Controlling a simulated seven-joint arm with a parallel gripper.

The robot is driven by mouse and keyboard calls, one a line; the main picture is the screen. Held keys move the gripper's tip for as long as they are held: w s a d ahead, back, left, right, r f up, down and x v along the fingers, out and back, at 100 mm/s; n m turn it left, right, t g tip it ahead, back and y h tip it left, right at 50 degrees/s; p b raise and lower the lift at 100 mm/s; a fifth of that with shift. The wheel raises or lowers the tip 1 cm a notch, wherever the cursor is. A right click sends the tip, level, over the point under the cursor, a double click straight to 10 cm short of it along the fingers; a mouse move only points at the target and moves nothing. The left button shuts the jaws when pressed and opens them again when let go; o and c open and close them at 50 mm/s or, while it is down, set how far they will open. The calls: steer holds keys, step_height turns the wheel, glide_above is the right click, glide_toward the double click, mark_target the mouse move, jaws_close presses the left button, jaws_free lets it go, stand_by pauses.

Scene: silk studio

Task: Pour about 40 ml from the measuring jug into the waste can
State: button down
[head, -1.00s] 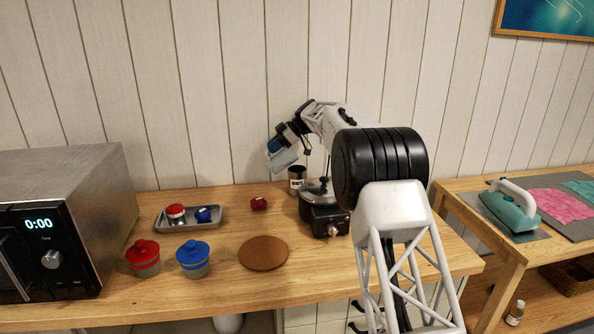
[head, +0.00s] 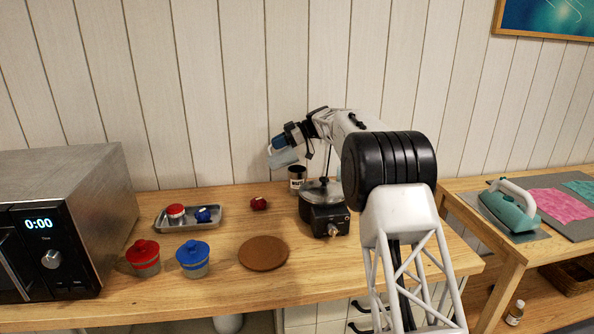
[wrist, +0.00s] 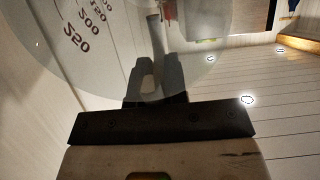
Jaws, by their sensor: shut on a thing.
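My gripper (head: 281,141) is raised above the back of the bench, near the wall. It is shut on the measuring jug (head: 283,158), a clear vessel held in the air just above and left of the waste can. I cannot make out the liquid level. The waste can (head: 297,183) is a dark cylinder with a white label, standing behind the pot. Its inside is hidden.
A black electric pot (head: 325,215) with a lid stands right beside the can. A red object (head: 259,203) lies to its left, and a metal tray (head: 188,222) holds a red and a blue item. Red (head: 143,258) and blue (head: 193,259) lidded jars and a brown round mat (head: 263,253) sit in front.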

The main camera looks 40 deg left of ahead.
steer(key=shift+w+d, duration=0.15)
steer(key=shift+w+d+f+g+y, duration=0.15)
steer(key=shift+f+g+y, duration=0.05)
steer(key=shift+g+y, duration=0.1)
steer(key=shift+r, duration=0.1)
steer(key=shift+s+a+r+g+y, duration=0.15)
steer(key=shift+s+a+g+y, duration=0.15)
steer(key=shift+s+a, duration=0.35)
stand_by(0.6)
steer(key=shift+w+d+r+g+y, duration=0.1)
steer(key=shift+w+r+g+y, duration=0.05)
steer(key=shift+r+g+y, duration=0.2)
stand_by(1.4)
steer(key=shift+s+a+f+t+h, duration=0.25)
steer(key=shift+s+f+t+h, duration=0.05)
steer(key=shift+f+t+h, duration=0.2)
steer(key=shift+s+a+r+t+h, duration=0.1)
steer(key=shift+s+a+t+h, duration=0.35)
steer(key=shift+t+h, duration=0.2)
